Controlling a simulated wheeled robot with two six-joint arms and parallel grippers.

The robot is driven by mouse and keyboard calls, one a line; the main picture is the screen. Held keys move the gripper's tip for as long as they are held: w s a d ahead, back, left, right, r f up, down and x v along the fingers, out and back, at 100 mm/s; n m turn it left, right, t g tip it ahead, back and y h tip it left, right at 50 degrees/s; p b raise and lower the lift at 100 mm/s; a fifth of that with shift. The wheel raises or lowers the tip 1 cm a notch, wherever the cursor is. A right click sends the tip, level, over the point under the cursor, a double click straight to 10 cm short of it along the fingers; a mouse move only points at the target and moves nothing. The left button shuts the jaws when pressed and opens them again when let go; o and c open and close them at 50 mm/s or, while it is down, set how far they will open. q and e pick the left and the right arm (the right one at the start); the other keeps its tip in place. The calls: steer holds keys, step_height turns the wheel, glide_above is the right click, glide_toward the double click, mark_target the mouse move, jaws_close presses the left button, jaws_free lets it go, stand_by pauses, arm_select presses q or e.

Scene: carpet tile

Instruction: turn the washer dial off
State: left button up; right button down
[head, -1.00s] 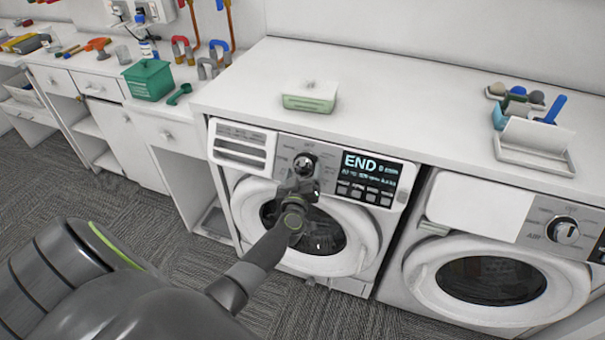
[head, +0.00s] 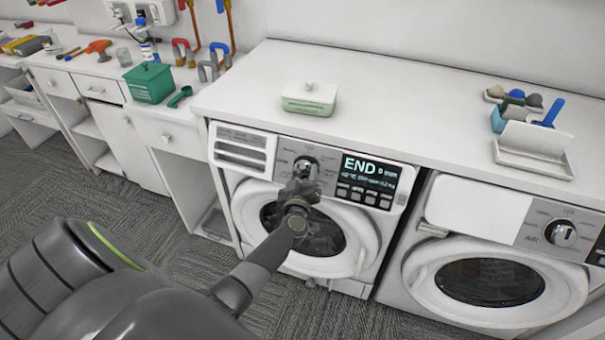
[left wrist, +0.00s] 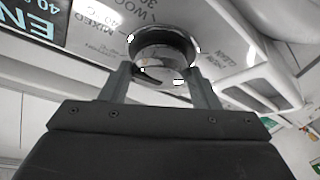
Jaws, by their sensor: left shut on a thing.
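The left washer (head: 262,205) has a control panel with a dial (head: 306,164) and a dark display (head: 369,177) reading "END". My left gripper (head: 303,178) is at the dial, and its fingers cover part of it. In the left wrist view the two fingers (left wrist: 162,84) are shut on the sides of the round metallic dial (left wrist: 163,45). Printed labels around it include "MIXED", "WOOL" and "CLEAN". The dial's pointer direction cannot be made out. My right gripper is not in view.
A second machine (head: 450,250) with its own dial (head: 560,232) stands at the right. The white counter (head: 400,110) above holds a lidded green-and-white box (head: 310,98) and a white tray (head: 533,160). A green bin (head: 149,82) stands at the left.

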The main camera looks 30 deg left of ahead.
arm_select(q)
steer(key=n+g+p, duration=0.1)
steer(key=n+p, duration=0.1)
steer(key=n+g+y+p, duration=0.1)
steer(key=n+p, duration=0.1)
steer(key=n, duration=0.1)
steer(key=r+n+g+y+p, duration=0.1)
steer(key=n+p, duration=0.1)
steer(key=shift+w+d, duration=0.15)
steer(key=shift+d, duration=0.1)
steer(key=n+g+p, duration=0.1)
steer(key=n+p, duration=0.1)
steer(key=n, duration=0.1)
steer(key=n+g+p, duration=0.2)
steer(key=n, duration=0.1)
steer(key=shift+w+r+p, duration=0.1)
steer(key=shift+w+p, duration=0.05)
steer(key=shift+p, duration=0.15)
steer(key=n+g, duration=0.1)
steer(key=n, duration=0.1)
steer(key=shift+n+h+p, duration=0.3)
steer(key=shift+p, duration=0.1)
steer(key=shift+w+n+g+h, duration=0.1)
steer(key=shift+n+g+h, duration=0.4)
steer(key=shift+n, duration=0.8)
steer(key=o, duration=1)
steer(key=shift+r, duration=0.1)
